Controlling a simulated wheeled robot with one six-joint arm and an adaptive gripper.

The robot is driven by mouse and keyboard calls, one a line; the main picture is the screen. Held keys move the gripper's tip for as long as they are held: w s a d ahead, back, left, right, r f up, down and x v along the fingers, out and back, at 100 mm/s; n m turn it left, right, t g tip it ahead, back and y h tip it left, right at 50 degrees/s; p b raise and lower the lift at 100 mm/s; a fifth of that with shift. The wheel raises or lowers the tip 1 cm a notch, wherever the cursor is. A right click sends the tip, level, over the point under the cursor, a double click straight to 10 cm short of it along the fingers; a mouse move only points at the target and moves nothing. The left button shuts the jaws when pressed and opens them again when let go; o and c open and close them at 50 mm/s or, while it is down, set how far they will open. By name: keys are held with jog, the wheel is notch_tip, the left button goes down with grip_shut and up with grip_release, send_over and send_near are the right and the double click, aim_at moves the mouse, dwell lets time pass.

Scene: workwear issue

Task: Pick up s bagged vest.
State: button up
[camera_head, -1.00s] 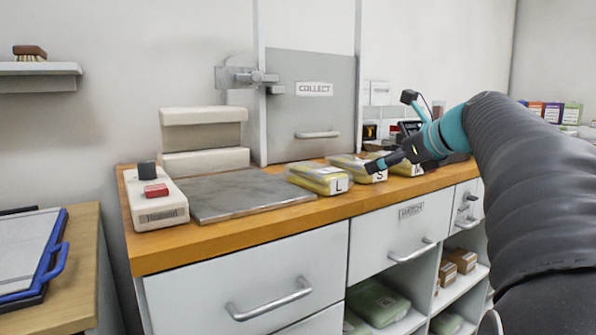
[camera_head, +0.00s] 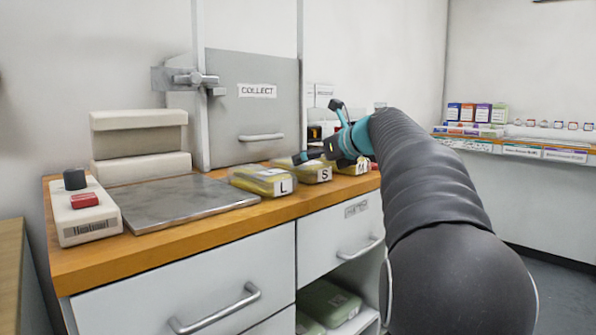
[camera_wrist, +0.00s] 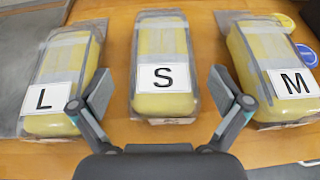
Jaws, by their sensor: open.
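The S bagged vest (camera_wrist: 163,50) is a yellow folded pack in clear plastic with a white S label, lying on the wooden counter in the middle of the wrist view. It also shows in the head view (camera_head: 316,171), partly behind my gripper. My gripper (camera_wrist: 161,95) is open and empty; its two fingers are spread on either side of the near end of the S pack. In the head view my gripper (camera_head: 302,157) is over the row of packs. The L bagged vest (camera_wrist: 62,80) lies to the left and the M bagged vest (camera_wrist: 268,65) to the right.
A grey metal plate (camera_head: 180,202) and a white device with a red button (camera_head: 87,210) are on the counter's left. A shut COLLECT hatch (camera_head: 252,105) stands behind. Drawers (camera_head: 200,285) are below. Round blue and yellow discs (camera_wrist: 305,54) lie beyond M.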

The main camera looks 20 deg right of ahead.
jog(key=x, duration=0.5)
jog(key=shift+s+d+f, duration=0.1)
jog(key=shift+d+f, duration=0.1)
jog(key=c, duration=1.1)
jog(key=shift+o, duration=0.2)
